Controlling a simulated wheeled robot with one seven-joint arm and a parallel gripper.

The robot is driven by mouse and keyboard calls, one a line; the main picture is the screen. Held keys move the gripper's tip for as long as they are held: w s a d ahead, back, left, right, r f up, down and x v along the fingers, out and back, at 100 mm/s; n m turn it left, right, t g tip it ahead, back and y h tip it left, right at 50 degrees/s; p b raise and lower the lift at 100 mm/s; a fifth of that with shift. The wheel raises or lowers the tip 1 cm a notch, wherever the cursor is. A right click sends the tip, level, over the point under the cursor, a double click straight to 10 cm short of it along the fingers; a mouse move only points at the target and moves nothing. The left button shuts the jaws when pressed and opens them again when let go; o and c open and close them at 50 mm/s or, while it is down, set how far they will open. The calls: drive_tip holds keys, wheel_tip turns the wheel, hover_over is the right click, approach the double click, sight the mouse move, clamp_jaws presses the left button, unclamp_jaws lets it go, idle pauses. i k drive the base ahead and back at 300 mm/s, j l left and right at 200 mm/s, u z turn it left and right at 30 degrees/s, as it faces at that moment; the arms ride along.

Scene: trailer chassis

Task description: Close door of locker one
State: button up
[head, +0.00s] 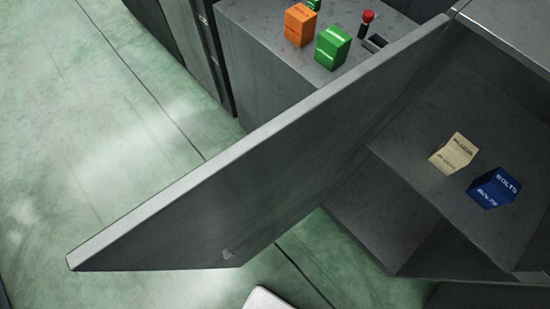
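A grey locker (455,185) stands at the right in the head view, seen from above. Its door (260,165) is swung wide open and reaches from the hinge at the upper right to the lower left. A small light mark or fitting shows near the door's lower free end. Inside the locker, a beige box (454,153) and a blue box labelled BOLTS (494,188) sit on a shelf. No number is readable on the locker. My gripper is not clearly in view.
A grey cabinet (262,75) behind the door carries an orange box (300,24), a green box (332,48) and a red-topped item (366,22). A pale rounded object (268,299) shows at the bottom edge. Green floor (90,130) at the left is clear.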

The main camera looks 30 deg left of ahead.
sight(245, 197)
drive_tip(key=k+j+z, duration=0.1)
drive_tip(key=j, duration=0.3)
drive_tip(key=k+j+z, duration=0.1)
drive_tip(key=j, duration=0.35)
drive_tip(key=k+j+z, duration=0.1)
drive_tip(key=j, duration=0.25)
drive_tip(key=k+j, duration=0.25)
drive_tip(key=j, duration=0.15)
drive_tip(key=k+j+z, duration=0.15)
drive_tip(key=j, duration=0.8)
drive_tip(key=j+u, duration=0.2)
drive_tip(key=j, duration=0.35)
drive_tip(key=i+j+u, duration=0.15)
drive_tip(key=j, duration=0.35)
